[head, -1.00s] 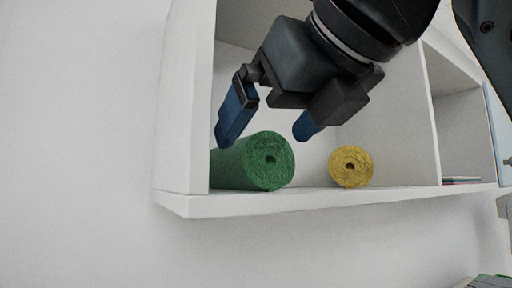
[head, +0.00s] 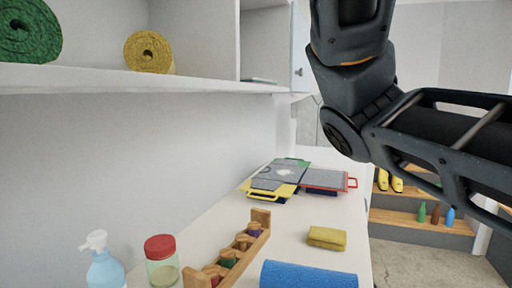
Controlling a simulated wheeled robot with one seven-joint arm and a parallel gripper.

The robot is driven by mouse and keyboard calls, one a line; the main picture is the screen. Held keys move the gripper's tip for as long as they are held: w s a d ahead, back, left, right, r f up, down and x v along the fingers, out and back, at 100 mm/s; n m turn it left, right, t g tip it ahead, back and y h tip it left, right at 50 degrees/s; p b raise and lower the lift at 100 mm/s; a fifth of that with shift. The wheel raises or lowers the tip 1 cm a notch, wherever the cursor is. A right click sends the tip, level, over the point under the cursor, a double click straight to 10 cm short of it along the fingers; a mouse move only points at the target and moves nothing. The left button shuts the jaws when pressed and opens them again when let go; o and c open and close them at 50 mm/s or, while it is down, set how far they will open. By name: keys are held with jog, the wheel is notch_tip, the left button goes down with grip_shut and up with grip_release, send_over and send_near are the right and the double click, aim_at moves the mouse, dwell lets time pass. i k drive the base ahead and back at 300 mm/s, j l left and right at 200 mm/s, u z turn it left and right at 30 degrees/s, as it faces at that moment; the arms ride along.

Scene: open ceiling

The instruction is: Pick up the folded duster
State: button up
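A folded yellow cloth (head: 327,237), which looks like the folded duster, lies flat on the white counter (head: 290,222) in the lower middle of the head view. It sits just behind a blue roll and to the right of a wooden rack. My arm reaches across the upper right, above and to the right of the cloth. My gripper is outside the picture, so its fingers cannot be seen.
A blue roll (head: 308,275), a wooden rack (head: 236,254), a red-lidded jar (head: 162,261) and a pump bottle (head: 104,262) stand near the cloth. Flat clipboard-like items (head: 284,177) lie farther back. A shelf (head: 150,82) with green and yellow rolls overhangs the left.

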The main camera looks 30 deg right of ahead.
aim_at(334, 239)
jog(key=l, duration=0.8)
jog(key=i+l, duration=0.1)
jog(key=l, duration=0.7)
jog(key=z, duration=0.05)
